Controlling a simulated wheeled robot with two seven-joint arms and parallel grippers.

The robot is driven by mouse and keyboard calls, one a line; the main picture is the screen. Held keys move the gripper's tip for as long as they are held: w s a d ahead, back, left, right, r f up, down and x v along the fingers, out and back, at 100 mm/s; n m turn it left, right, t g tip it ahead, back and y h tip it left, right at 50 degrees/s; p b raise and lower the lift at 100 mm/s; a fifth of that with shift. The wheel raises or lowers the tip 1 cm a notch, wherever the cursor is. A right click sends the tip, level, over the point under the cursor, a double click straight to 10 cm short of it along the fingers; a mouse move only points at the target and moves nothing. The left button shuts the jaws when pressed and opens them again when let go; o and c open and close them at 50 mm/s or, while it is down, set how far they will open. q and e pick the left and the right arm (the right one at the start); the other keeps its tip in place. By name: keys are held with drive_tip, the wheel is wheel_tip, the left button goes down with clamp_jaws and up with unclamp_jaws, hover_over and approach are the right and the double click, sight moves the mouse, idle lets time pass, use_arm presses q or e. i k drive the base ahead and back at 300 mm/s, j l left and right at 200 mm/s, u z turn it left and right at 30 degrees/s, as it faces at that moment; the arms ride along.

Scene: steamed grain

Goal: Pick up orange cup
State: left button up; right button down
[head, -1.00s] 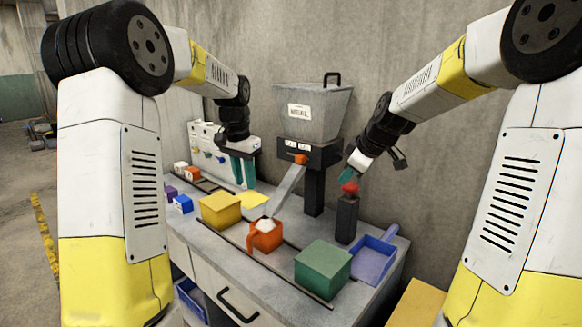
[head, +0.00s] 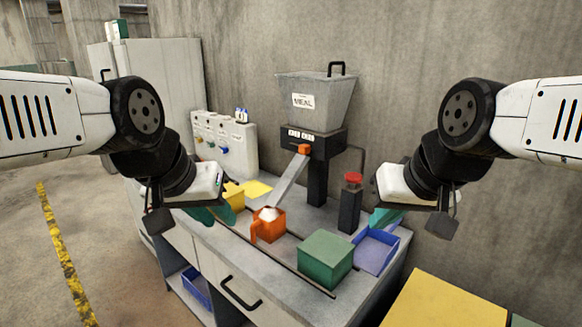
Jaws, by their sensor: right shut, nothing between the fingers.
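The orange cup (head: 268,230) stands upright on the grey counter below the dispenser chute, with white meal heaped in it and its handle toward the front left. My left gripper (head: 216,214), with teal fingers, is to the left of the cup and apart from it. Its fingers are seen edge-on, so their opening is unclear. My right gripper (head: 382,217) is shut and empty, to the right of the cup, above the blue tray and near the red-topped post.
The meal dispenser (head: 314,95) stands behind the cup, its metal chute (head: 289,180) slanting down to it. A green box (head: 326,258) is at the right front, by a blue tray (head: 388,252). A yellow box (head: 234,196) is partly behind my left gripper. A red-topped post (head: 350,205) stands behind.

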sight(268, 224)
drive_tip(key=i+j, duration=0.1)
drive_tip(key=j, duration=0.3)
drive_tip(key=i+j+z, duration=0.1)
drive_tip(key=j, duration=0.3)
drive_tip(key=i+j, duration=0.15)
drive_tip(key=j, duration=0.25)
drive_tip(key=i+j+z, duration=0.1)
drive_tip(key=j, duration=0.3)
